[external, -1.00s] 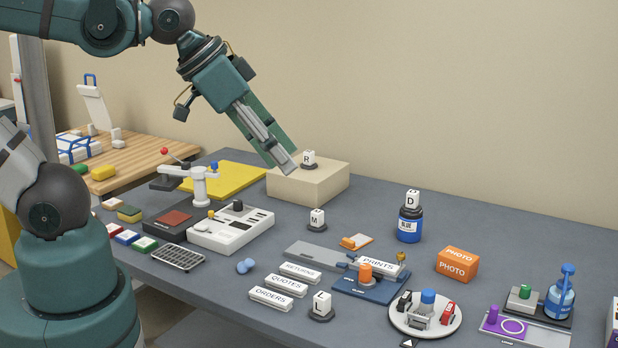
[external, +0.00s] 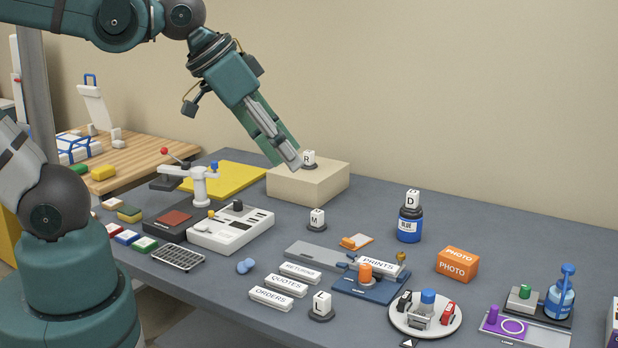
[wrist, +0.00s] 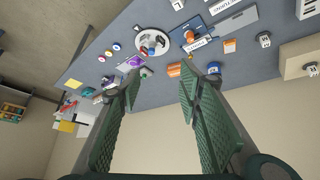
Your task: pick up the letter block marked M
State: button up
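The letter block marked M (external: 317,216) is a small white cube on a dark round base, standing on the grey table in front of the beige box. A white block on a dark base in the wrist view (wrist: 264,39), right of the fingers, looks like the same one, its letter too small to read. My gripper (external: 291,160) hangs above the table, up and left of the M block and apart from it, overlapping the beige box in the external view. In the wrist view my gripper (wrist: 161,75) has its two green fingers spread, with nothing held between them.
Block R (external: 308,158) stands on the beige box (external: 315,186), close to my fingertips in the picture. Block D (external: 412,197) sits on a blue bottle (external: 409,228). Block L (external: 321,304) stands near the front. A grey-white device (external: 232,230) lies left of M. Table around M is clear.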

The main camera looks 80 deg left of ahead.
jog(key=w+a+f+n+g+b, duration=0.2)
jog(key=w+a+f+n, duration=0.1)
jog(key=w+a+n, duration=0.6)
jog(key=n+g+h+b, duration=0.2)
jog(key=n+h+b, duration=0.25)
jog(key=n, duration=1.15)
send_over(317, 211)
jog(key=s+a, duration=0.1)
jog(key=a, duration=0.1)
notch_tip(317, 211, down, 26)
jog(key=shift+s+a+f+y, duration=0.15)
jog(key=shift+s+a+y, duration=0.1)
jog(key=shift+y, duration=0.1)
jog(key=shift+x, duration=1.35)
